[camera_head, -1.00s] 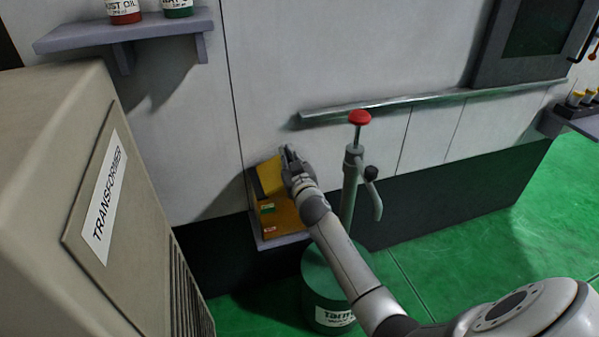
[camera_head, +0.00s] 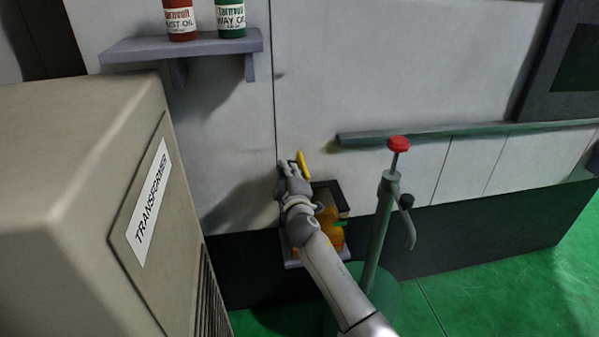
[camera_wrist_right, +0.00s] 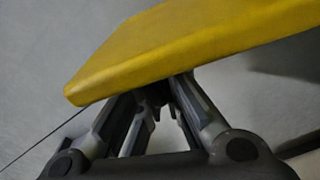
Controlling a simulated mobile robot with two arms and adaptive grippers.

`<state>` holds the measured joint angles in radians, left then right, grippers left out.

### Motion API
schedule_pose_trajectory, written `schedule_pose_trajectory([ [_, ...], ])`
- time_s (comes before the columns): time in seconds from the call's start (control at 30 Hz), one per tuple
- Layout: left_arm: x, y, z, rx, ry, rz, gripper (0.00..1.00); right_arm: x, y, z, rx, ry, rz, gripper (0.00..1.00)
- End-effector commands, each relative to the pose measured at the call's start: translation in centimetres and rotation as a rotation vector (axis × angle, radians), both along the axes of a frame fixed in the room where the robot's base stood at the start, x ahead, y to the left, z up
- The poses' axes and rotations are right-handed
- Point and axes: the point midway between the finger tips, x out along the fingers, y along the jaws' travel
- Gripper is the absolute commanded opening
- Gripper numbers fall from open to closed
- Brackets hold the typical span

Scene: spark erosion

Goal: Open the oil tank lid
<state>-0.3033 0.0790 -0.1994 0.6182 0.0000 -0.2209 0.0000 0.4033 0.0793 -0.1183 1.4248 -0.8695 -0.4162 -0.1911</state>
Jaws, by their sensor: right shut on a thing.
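The oil tank lid (camera_head: 303,164) is yellow and stands steeply raised, nearly edge-on in the head view. My right gripper (camera_head: 289,168) is at the lid's left side, shut on it. In the right wrist view the lid (camera_wrist_right: 190,40) spans the top as a broad yellow slab, with the gripper's fingers (camera_wrist_right: 160,96) against its lower edge. The tank (camera_head: 328,188) shows a dark rim around an orange-brown inside. My right arm hides part of the tank's left side and front. My left gripper is out of view.
A green drum (camera_head: 388,300) with a red-topped hand pump (camera_head: 384,205) stands just right of the tank. The transformer cabinet (camera_head: 95,190) fills the left side. A wall shelf (camera_head: 200,46) with oil bottles is above. Green floor at the right is clear.

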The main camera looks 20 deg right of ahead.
Motion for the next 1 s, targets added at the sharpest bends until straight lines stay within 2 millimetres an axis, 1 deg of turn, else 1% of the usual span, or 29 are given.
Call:
schedule_pose_trajectory([
  [0.03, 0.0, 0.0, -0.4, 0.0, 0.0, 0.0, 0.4, 0.0, 1.0, -1.2, -0.029, 0.023, 0.006, 0.0],
  [0.2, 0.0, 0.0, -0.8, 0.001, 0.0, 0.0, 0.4, 0.3, 2.3, -1.6, -0.158, 0.055, 0.007, 0.0],
  [0.4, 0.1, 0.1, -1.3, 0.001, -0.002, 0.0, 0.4, 0.6, 3.5, -2.1, -0.267, 0.082, 0.006, 0.0],
  [0.7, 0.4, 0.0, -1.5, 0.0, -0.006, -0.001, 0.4, 0.8, 4.2, -2.4, -0.348, 0.1, 0.006, 0.0],
  [1.0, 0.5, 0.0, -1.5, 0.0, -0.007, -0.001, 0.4, 0.8, 4.2, -2.4, -0.36, 0.103, 0.004, 0.0],
])
